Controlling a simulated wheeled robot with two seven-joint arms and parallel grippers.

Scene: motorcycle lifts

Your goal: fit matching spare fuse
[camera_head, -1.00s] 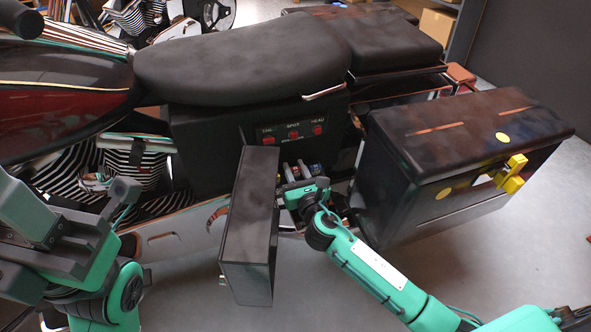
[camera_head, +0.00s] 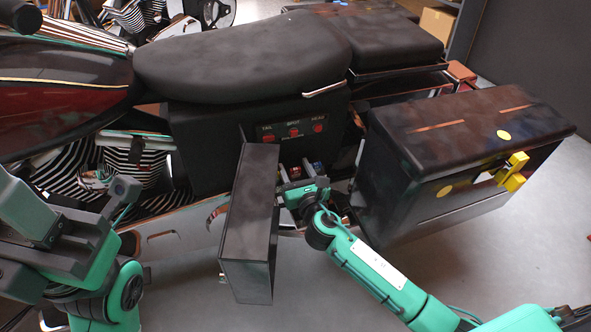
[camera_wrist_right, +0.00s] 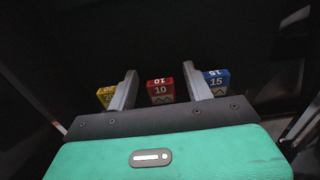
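Three fuses show in the right wrist view: a yellow one marked 20 (camera_wrist_right: 106,96), a red one marked 10 (camera_wrist_right: 160,90) and a blue one marked 15 (camera_wrist_right: 217,82). They sit in a dark recess under the seat. My right gripper (camera_wrist_right: 158,88) is open, its fingers apart on either side of the red fuse. I cannot tell whether they touch it. In the head view the right gripper (camera_head: 296,168) reaches into the recess, with the red fuse between its fingers. My left gripper (camera_head: 122,192) is at the left edge, its opening unclear.
A panel (camera_head: 293,132) above the recess reads TAIL, SPOT and HEAD over red round parts. A black side case (camera_head: 465,150) with a yellow latch (camera_head: 512,172) is close on the right.

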